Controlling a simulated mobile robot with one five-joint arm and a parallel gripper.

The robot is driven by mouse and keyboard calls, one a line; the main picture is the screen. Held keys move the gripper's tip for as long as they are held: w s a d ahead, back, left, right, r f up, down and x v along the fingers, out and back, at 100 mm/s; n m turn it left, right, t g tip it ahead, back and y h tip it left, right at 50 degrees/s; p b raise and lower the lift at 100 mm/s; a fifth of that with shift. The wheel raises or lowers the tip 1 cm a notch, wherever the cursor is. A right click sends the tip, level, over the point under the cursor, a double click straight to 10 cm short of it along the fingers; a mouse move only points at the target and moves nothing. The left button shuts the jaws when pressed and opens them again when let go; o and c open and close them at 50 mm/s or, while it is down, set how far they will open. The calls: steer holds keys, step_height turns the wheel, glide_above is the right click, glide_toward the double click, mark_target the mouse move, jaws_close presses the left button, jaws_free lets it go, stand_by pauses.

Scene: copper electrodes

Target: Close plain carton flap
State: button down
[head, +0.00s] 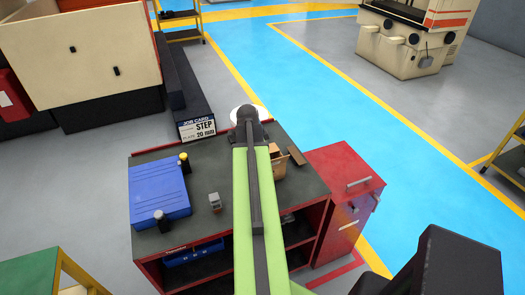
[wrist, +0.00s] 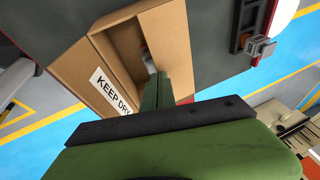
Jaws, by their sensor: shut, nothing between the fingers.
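The plain carton (wrist: 103,52) is brown cardboard with a white KEEP DRY label (wrist: 110,92) in the wrist view. Its top is open, with part of the inside showing. A brown flap (wrist: 182,62) stands out along its right side. In the head view the carton (head: 277,168) sits on the bench behind my arm, mostly hidden, and the flap (head: 296,155) sticks out to the right. My gripper (wrist: 156,82) is shut and empty. Its narrow fingers overlap the carton opening beside the flap; I cannot tell whether they touch it.
A white round thing (head: 243,112) is at the back edge. A red cabinet (head: 340,175) stands against the right side.

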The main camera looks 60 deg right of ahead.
steer(key=shift+w, duration=0.15)
steer(key=shift+w+d+r+p, duration=0.35)
steer(key=shift+w+d+p, duration=0.05)
steer(key=shift+w, duration=0.1)
steer(key=shift+r, duration=0.15)
